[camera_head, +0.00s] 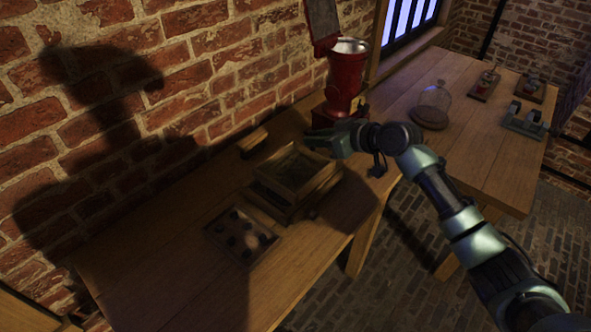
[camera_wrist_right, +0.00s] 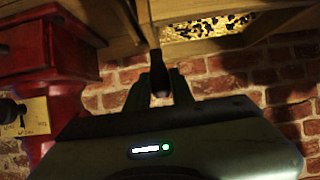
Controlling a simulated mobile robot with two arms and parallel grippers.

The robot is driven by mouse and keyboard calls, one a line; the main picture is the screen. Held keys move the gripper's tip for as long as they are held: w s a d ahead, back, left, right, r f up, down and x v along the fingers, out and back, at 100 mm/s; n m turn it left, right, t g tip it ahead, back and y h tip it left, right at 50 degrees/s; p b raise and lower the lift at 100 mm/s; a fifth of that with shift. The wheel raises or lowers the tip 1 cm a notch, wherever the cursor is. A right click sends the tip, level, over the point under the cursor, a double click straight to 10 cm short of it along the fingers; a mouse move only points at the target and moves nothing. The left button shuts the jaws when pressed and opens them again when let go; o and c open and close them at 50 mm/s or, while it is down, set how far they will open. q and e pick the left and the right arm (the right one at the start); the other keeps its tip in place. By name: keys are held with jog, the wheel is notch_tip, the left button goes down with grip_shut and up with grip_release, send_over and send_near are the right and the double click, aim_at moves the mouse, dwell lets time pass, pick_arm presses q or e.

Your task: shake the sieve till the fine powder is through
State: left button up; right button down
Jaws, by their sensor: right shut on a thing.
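The sieve (camera_head: 318,163) is a square wooden frame with a dark inside, over a wooden box (camera_head: 266,200) on the bench. I cannot tell whether the frame rests on the box or hangs just above it. My right gripper (camera_head: 318,141) reaches the far right side of the sieve. In the right wrist view, my gripper (camera_wrist_right: 160,88) is shut on a dark handle (camera_wrist_right: 157,65) that joins the sieve frame. A yellowish, dark-speckled surface (camera_wrist_right: 210,27) shows there under the wood; powder is too small to make out. My left gripper is out of view.
A tray with dark round spots (camera_head: 240,237) lies in front of the box. A small wooden block (camera_head: 253,141) lies near the brick wall. A red machine (camera_head: 346,78) stands behind my right gripper. A glass dome (camera_head: 433,103) stands farther right. The bench's left end is clear.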

jog(key=c, duration=0.9)
grip_release()
jog(key=shift+s+a, duration=0.1)
jog(key=p+v, duration=0.3)
jog(key=v, duration=0.3)
jog(key=shift+s+r+p, duration=0.1)
jog(key=shift+r+p, duration=0.05)
jog(key=shift+p, duration=0.2)
jog(key=shift+s+d+r, duration=0.2)
jog(key=shift+s+d, duration=0.2)
jog(key=shift+d, duration=0.1)
